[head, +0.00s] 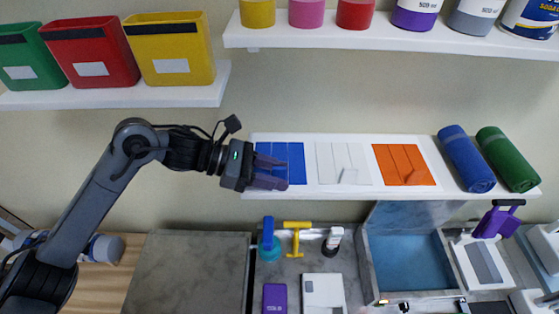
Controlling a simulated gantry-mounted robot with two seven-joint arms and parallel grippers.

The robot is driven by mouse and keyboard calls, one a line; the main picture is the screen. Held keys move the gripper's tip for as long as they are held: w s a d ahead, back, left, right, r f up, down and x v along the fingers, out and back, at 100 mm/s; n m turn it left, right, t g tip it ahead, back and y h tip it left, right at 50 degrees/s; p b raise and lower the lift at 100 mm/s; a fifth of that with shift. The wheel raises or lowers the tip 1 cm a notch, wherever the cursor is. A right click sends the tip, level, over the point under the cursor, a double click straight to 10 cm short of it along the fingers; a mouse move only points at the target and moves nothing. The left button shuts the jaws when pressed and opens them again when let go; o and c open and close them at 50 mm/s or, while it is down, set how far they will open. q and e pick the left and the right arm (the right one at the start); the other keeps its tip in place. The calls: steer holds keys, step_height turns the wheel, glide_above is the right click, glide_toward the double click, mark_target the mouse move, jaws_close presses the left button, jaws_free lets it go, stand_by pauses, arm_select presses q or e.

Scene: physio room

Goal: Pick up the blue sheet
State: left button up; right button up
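The blue sheet (293,154) lies flat at the left end of the middle white shelf, with fold or panel lines across it. My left gripper (276,172) reaches in from the left, in front of the sheet's left and lower part, and hides some of it. Its two fingers look apart, with blue showing between them. I cannot tell whether they touch the sheet. My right gripper is not in view.
A white sheet (343,158) and an orange sheet (401,157) lie to the right on the same white shelf (375,142). An upper shelf (390,36) holds jars. A grey counter (190,270) with devices lies below.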

arm_select(q)
jaws_close()
stand_by(0.5)
